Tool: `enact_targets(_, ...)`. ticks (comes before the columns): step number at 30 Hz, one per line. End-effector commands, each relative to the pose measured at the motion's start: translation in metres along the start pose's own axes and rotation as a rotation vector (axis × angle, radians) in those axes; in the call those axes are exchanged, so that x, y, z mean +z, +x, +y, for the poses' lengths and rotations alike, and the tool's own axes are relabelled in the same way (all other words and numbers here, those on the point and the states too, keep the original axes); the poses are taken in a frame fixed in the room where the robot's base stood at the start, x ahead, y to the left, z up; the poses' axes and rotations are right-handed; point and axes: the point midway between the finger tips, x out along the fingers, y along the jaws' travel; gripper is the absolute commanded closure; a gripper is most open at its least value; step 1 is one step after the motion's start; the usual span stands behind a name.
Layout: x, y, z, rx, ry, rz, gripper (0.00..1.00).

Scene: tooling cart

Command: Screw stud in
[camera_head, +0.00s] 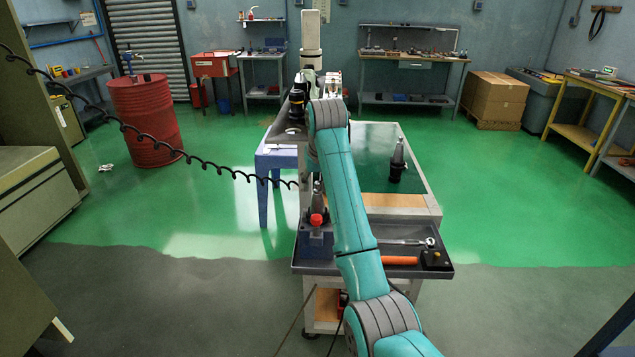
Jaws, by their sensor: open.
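A dark tool holder (397,162) with a tapered grey top stands upright on the green mat (375,140) of the cart. Another grey tapered piece (317,196) stands in the blue fixture (316,243) at the cart's near left, behind a red knob (316,219). A wrench with a shiny ratchet head (429,241) lies in the dark front tray (447,268). The stud is too small to make out. My teal arm reaches over the cart and hides much of its middle.
A device with a pale upright column (310,38) stands at the cart's far end, with a black part (298,100) at its left. An orange handle (399,260) and a small black box (436,259) lie in the front tray.

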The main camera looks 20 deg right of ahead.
Motion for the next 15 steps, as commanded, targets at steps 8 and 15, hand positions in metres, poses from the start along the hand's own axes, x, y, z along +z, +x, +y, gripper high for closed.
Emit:
enact_targets(8, 0.0000, 0.0000, 0.0000, 0.001, 0.002, 0.000, 1.00)
enact_targets(15, -0.0001, -0.0001, -0.0007, 0.015, 0.034, -0.001, 1.00)
